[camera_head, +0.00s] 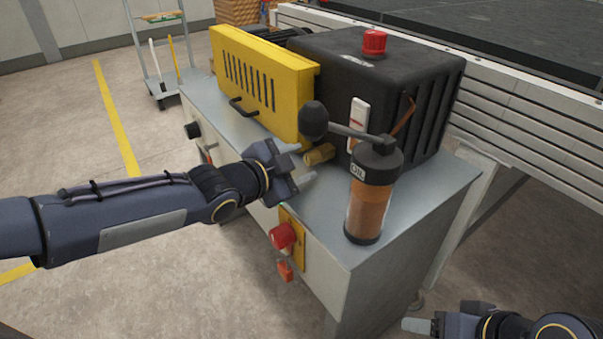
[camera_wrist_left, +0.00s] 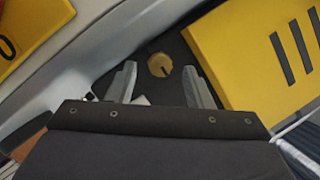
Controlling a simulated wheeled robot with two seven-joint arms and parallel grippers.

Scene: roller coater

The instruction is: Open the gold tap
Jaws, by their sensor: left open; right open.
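The gold tap (camera_head: 319,154) sticks out low on the machine, between the yellow cover and the black housing. In the left wrist view the gold tap (camera_wrist_left: 160,65) shows end-on as a round knob with a dark slot. My left gripper (camera_head: 296,164) is open, its fingers pointing at the tap from just in front. In the left wrist view the tap appears between and slightly beyond the fingertips (camera_wrist_left: 158,78); I see no contact. My right gripper (camera_head: 420,325) is at the bottom right edge, away from the tap, partly cut off by the frame.
An oil bottle (camera_head: 370,195) with a black lever handle (camera_head: 314,121) stands right of the tap. The yellow cover (camera_head: 262,85) is to its left, the black housing (camera_head: 400,85) behind. A red knob (camera_head: 283,236) is on the cabinet front. Open floor lies at left.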

